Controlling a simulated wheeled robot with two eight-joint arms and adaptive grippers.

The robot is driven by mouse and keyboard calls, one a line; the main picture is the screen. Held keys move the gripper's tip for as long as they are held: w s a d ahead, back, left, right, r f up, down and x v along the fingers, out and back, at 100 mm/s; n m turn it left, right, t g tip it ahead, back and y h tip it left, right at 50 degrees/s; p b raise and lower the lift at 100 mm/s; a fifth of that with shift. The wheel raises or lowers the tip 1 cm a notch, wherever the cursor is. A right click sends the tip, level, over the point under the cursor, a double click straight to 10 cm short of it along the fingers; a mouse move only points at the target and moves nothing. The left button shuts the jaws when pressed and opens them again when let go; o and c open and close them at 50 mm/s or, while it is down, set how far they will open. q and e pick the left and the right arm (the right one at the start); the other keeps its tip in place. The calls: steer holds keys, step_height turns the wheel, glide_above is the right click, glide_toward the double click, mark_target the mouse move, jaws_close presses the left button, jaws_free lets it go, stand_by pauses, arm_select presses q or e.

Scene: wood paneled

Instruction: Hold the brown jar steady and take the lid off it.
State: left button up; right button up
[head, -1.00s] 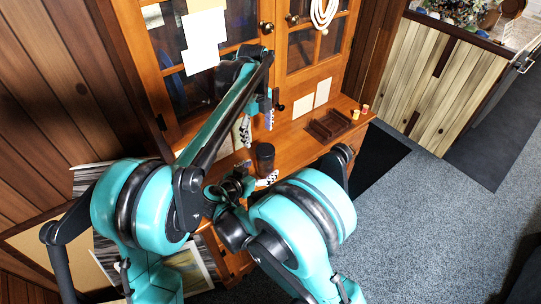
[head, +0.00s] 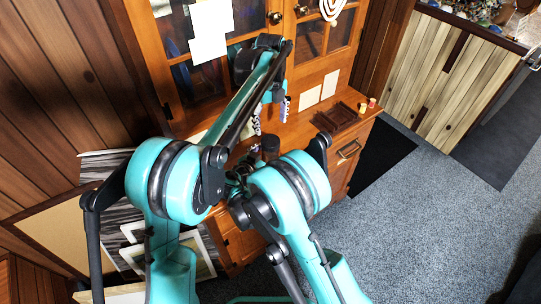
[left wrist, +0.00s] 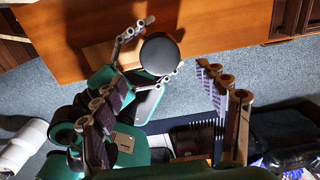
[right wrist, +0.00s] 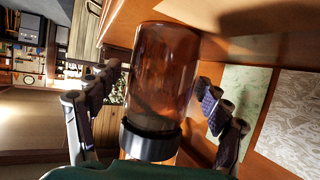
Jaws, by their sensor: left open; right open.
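The brown jar (right wrist: 163,75) is see-through amber and fills the middle of the right wrist view, where it appears inverted. Its black lid (right wrist: 150,143) is on it. The left wrist view shows the round lid (left wrist: 160,54) from above. In the head view the jar (head: 270,148) stands on the cabinet ledge, partly hidden by my right arm. My right gripper (right wrist: 155,95) is open, a finger on each side of the jar, with gaps showing. My left gripper (head: 271,113) is open and empty above the jar; its fingers (left wrist: 160,98) also show in the left wrist view.
The wooden cabinet (head: 302,75) rises behind the ledge. A dark brown tray (head: 335,117) and two small cups (head: 367,104) stand at the ledge's right end. Papers (head: 309,97) lean against the cabinet.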

mark_target(270, 141)
steer(key=c, duration=1.8)
arm_select(q)
steer(key=m, duration=0.4)
steer(key=shift+f, duration=0.3)
steer(key=shift+m, duration=0.3)
step_height(270, 141, down, 7)
steer(key=shift+f, duration=0.2)
